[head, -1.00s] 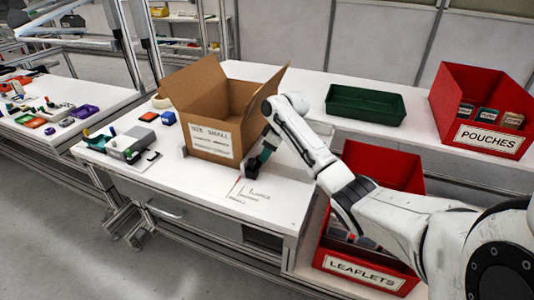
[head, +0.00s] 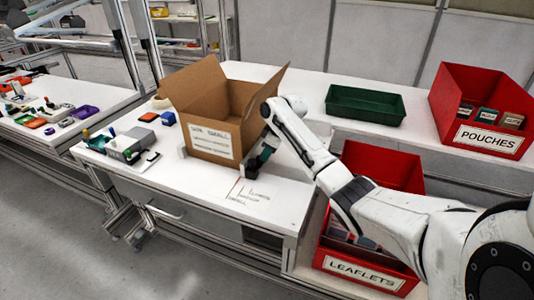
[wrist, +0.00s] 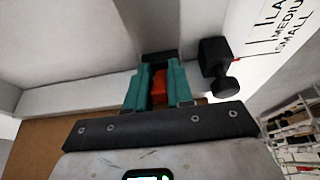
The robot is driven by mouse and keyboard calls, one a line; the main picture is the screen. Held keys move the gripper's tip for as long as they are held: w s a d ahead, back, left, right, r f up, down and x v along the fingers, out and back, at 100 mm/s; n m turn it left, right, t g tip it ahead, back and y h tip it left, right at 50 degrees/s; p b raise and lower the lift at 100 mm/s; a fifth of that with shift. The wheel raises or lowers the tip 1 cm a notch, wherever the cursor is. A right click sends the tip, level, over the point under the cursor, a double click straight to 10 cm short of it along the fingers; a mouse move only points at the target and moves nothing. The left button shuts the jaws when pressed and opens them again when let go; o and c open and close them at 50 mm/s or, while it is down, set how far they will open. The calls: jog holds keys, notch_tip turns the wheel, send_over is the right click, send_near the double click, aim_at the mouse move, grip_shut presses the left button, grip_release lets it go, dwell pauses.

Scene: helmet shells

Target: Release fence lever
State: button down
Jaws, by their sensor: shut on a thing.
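The fence lever (wrist: 158,88) is a red-orange piece between the teal fingers of my gripper (wrist: 158,95) in the wrist view. The gripper is shut on it. The fence (wrist: 60,102) is a pale bar running across behind the fingers. A black block with a round knob (wrist: 218,70) sits on the fence just right of the fingers. In the head view my gripper (head: 262,155) is low at the right side of the open cardboard box (head: 205,100); the lever is hidden there.
The white bench (head: 215,195) carries LARGE, MEDIUM and SMALL marks in front of the box. A grey device (head: 130,145) stands left of it. A green tray (head: 365,105), red POUCHES bin (head: 455,100) and red LEAFLETS bin (head: 395,170) are to the right.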

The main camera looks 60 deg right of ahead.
jog(key=shift+w+r+g+p, duration=0.25)
jog(key=shift+g+p, duration=0.2)
jog(key=shift+g, duration=0.25)
jog(key=c, duration=1.1)
grip_release()
jog(key=v, duration=1)
jog(key=shift+s+r, duration=0.15)
jog(key=shift+r, duration=0.15)
